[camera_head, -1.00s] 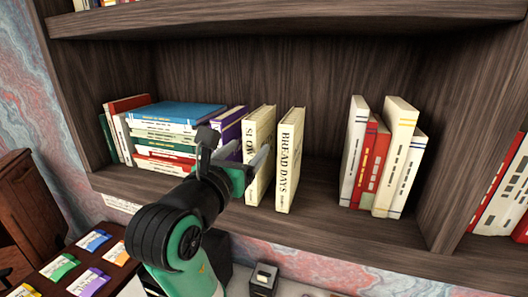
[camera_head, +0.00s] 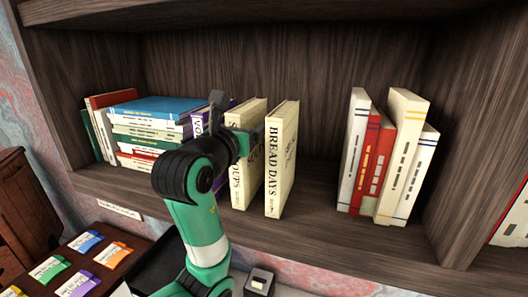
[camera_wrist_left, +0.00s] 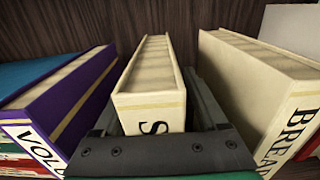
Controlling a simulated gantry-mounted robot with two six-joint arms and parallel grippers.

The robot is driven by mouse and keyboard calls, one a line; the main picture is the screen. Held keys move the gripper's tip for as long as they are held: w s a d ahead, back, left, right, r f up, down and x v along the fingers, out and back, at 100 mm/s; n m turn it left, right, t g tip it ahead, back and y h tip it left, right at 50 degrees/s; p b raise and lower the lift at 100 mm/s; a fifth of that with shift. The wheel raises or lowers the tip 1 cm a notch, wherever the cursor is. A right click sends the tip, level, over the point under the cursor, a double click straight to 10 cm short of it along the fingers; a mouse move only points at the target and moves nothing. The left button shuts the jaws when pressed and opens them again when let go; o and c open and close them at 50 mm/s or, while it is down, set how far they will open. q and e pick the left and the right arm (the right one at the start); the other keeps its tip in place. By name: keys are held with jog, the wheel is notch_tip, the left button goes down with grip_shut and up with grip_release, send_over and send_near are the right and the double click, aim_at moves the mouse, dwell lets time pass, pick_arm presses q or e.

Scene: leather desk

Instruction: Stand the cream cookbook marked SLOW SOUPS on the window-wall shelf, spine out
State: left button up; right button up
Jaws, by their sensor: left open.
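The cream SLOW SOUPS cookbook (camera_head: 240,188) stands upright on the shelf (camera_head: 320,235) with its lettered spine facing out. My left gripper (camera_head: 234,128) covers the upper part of its spine. In the left wrist view, my open left gripper (camera_wrist_left: 155,118) has one finger on each side of this cookbook (camera_wrist_left: 150,88), the right finger in the gap beside the BREAD DAYS book (camera_wrist_left: 262,85). I cannot tell whether either finger touches the cookbook. My right gripper is out of view.
The cream BREAD DAYS book (camera_head: 281,160) stands just to the right. A purple book (camera_wrist_left: 65,100) is close on the left, beside a flat stack of books (camera_head: 150,128). Several books, one of them red (camera_head: 374,165), stand farther right, with clear shelf between.

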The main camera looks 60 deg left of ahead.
pick_arm(q)
jog(key=shift+s, duration=0.1)
grip_shut()
dwell(1.3)
